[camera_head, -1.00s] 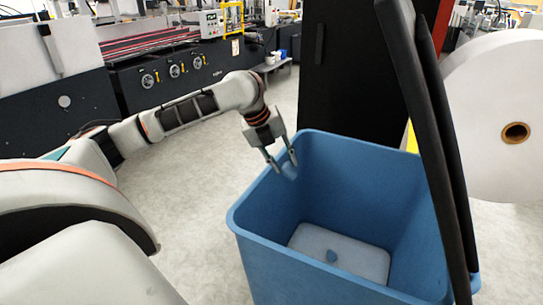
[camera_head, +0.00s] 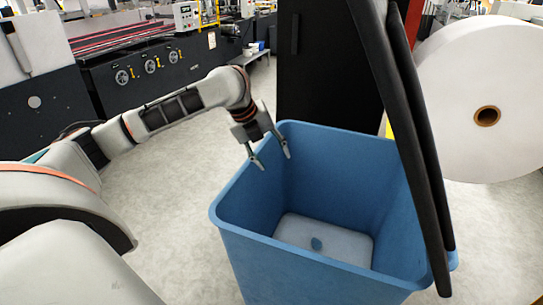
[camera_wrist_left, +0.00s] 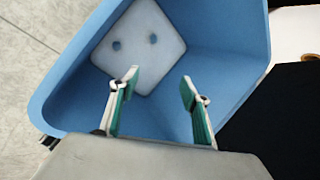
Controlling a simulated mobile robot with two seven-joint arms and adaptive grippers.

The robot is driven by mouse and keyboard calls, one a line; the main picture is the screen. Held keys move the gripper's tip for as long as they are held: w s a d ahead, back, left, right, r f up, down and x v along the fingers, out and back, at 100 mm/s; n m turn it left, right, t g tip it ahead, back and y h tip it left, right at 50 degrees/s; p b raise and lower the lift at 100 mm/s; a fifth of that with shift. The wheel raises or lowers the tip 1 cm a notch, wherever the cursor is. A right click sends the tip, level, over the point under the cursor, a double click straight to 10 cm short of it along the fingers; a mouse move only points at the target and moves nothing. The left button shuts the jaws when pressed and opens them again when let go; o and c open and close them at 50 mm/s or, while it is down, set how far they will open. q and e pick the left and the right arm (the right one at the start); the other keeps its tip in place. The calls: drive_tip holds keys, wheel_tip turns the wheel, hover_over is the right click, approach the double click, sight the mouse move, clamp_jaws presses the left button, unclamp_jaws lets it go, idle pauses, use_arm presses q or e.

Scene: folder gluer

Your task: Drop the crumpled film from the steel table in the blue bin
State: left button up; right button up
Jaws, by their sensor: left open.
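The blue bin (camera_head: 235,215) stands open on the floor, and its rim also shows in the left wrist view (camera_wrist_left: 62,88). My left gripper (camera_head: 272,158) is over the far left part of the bin. Its fingers are apart with nothing between them, as the left wrist view shows (camera_wrist_left: 160,82). A small blue-grey lump (camera_head: 317,243), which looks like crumpled film, lies on the bin's pale bottom. The left wrist view shows two such lumps, one on the left (camera_wrist_left: 117,45) and one on the right (camera_wrist_left: 154,39). The steel table cannot be made out. My right gripper is out of view.
A black upright panel (camera_head: 330,75) stands behind the bin. Dark slanted bars (camera_head: 415,150) cross in front of its right side. A large white roll (camera_head: 470,75) is at the right. A machine (camera_head: 165,70) stands at the back left. The grey floor (camera_head: 185,190) left of the bin is clear.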

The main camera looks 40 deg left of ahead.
use_arm(q)
drive_tip(key=v, duration=1.2)
drive_tip(key=shift+d, duration=0.1)
idle(0.7)
